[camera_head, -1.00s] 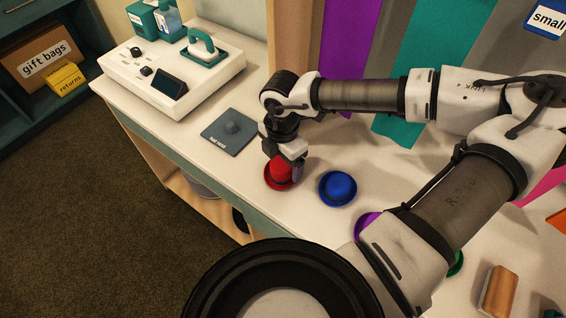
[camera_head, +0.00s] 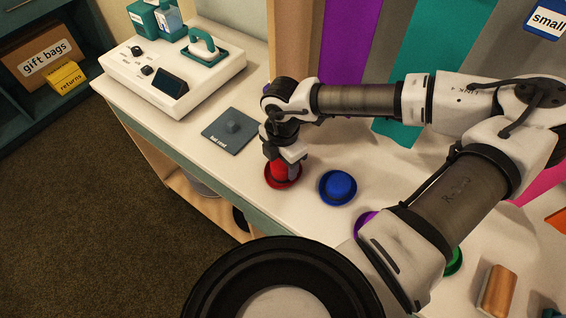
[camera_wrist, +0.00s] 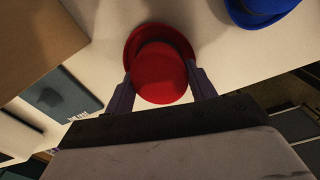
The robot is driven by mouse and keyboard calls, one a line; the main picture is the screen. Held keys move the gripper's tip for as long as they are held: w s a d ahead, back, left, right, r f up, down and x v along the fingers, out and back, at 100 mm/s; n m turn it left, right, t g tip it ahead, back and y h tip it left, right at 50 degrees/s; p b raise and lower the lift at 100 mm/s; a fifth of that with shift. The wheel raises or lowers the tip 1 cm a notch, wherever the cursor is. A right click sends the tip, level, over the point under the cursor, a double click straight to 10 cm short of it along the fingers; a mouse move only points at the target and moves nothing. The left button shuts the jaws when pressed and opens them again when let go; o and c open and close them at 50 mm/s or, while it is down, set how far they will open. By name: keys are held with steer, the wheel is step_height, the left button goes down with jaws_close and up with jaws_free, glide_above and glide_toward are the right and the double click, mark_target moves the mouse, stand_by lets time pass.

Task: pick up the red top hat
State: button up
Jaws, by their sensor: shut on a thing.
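The red top hat (camera_head: 278,170) is upright, brim down, at the counter's left part in the head view. My gripper (camera_head: 284,158) is right above it, pointing down, and covers part of its crown. In the wrist view the red hat (camera_wrist: 160,75) shows its round crown, a dark band and part of its brim. The two fingers of my gripper (camera_wrist: 160,88) are on opposite sides of the crown and shut on it. The hat appears to be at counter height; I cannot tell whether its brim touches the counter.
A blue hat (camera_head: 338,187) stands close to the right of the red one. A purple hat (camera_head: 364,223) and a green hat (camera_head: 455,262) are partly hidden by my arm. A dark pad (camera_head: 230,131) lies to the left, by a white console (camera_head: 172,75). The counter's front edge is near.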

step_height(320, 180, up, 20)
steer(key=b, duration=0.3)
